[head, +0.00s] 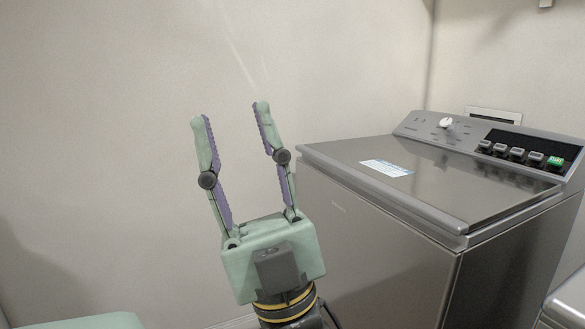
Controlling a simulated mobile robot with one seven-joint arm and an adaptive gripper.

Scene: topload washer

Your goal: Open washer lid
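The washer (380,240) is a grey metal top-loader at the right of the head view. Its lid (430,178) is shut and lies flat, with a white and blue label (386,168) on it. My gripper (231,110) is open and empty, with its two fingers pointing up. In the picture it is left of the washer's left corner, apart from the lid. How far it is in depth from the lid's front edge (380,196) I cannot tell.
A control panel with a white knob (447,123), several grey buttons and a green button (555,161) rises behind the lid. A plain wall (330,60) stands behind. Part of another grey surface (568,305) shows at bottom right.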

